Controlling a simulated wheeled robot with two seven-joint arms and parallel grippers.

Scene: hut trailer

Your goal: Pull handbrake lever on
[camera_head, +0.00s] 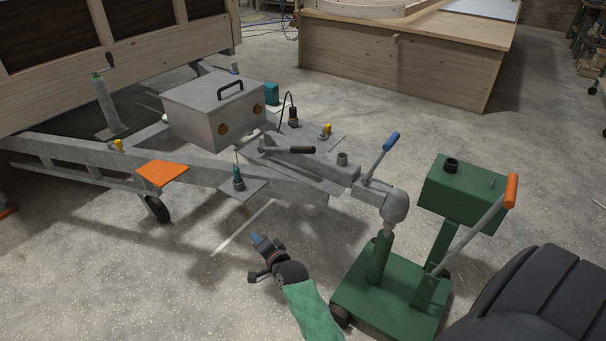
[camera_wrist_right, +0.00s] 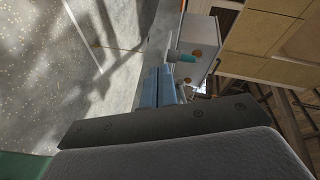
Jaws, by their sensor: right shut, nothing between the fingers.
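The handbrake lever (camera_head: 288,149), with a black grip, lies low and nearly level above the grey drawbar (camera_head: 318,172). A second, blue-handled lever (camera_head: 382,155) stands tilted up at the coupling head (camera_head: 396,206). My right gripper (camera_head: 258,239), with blue fingers, is on the near side of the drawbar, below and left of the black grip and apart from it. It is shut and empty. In the right wrist view its blue fingers (camera_wrist_right: 160,88) are together. The handbrake lever cannot be made out there. My left gripper is out of view.
A grey metal box (camera_head: 200,115) sits on the trailer frame behind the lever. A teal-topped fitting (camera_head: 238,180) stands on a side plate near my right gripper. A green trailer mover (camera_head: 392,290) with an orange handle stands under the coupling. Open concrete floor lies at the front left.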

